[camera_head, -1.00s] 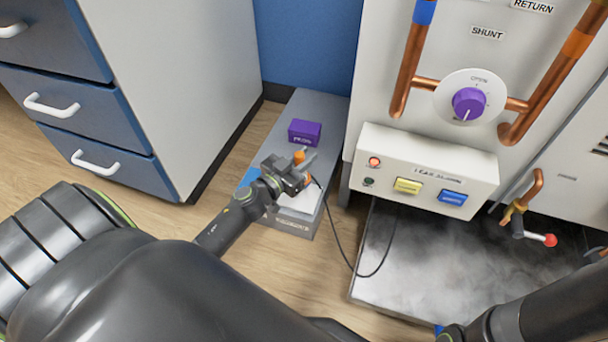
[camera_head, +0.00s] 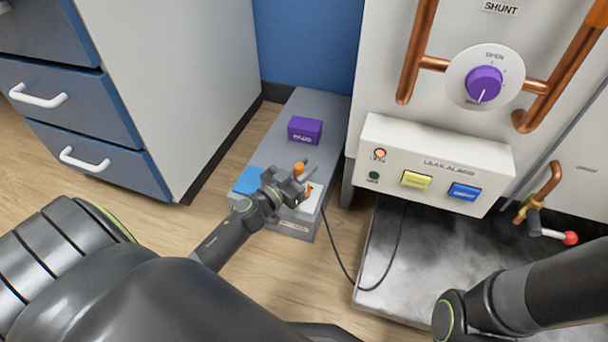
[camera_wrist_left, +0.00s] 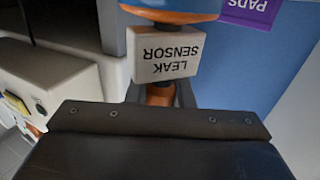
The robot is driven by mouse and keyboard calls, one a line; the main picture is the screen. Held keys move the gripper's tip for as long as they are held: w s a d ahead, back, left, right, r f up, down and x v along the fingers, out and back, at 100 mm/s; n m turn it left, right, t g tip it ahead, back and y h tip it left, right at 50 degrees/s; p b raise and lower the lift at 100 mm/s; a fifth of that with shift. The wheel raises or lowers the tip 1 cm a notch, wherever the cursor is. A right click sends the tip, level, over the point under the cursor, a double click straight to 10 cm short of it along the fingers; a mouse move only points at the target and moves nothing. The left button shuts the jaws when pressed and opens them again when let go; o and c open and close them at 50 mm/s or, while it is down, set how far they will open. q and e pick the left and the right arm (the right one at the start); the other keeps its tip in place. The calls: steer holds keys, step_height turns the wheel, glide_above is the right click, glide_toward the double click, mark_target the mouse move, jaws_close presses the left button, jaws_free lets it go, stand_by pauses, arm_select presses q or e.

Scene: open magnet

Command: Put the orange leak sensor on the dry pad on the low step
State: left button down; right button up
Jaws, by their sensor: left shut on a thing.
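The orange leak sensor (camera_head: 299,168) is in my left gripper (camera_head: 300,178), which is shut on it above the front of the low grey step (camera_head: 268,135). In the left wrist view the sensor's white LEAK SENSOR tag (camera_wrist_left: 165,53) hangs upside down, with orange parts (camera_wrist_left: 160,95) on either side. I cannot tell whether the sensor touches the pad. My right gripper is out of view.
A purple PADS box (camera_head: 305,130) stands farther back on the step. A black cable (camera_head: 352,278) loops toward the LEAK ALARM box (camera_head: 437,165), whose red lamp (camera_head: 380,153) looks lit. A metal tray (camera_head: 425,255) lies right of the step; drawers (camera_head: 75,110) stand left.

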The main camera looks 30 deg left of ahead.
arm_select(q)
steer(key=shift+f, duration=0.1)
steer(key=c, duration=1.7)
jaws_free()
steer(key=shift+f, duration=0.1)
steer(key=o, duration=0.4)
steer(key=shift+r, duration=0.2)
steer(key=s, duration=0.4)
steer(key=s+a, duration=0.1)
steer(key=s, duration=0.3)
steer(key=s+a, duration=0.1)
steer(key=s, duration=0.3)
steer(key=shift+b, duration=0.3)
steer(key=shift+w+d, duration=0.1)
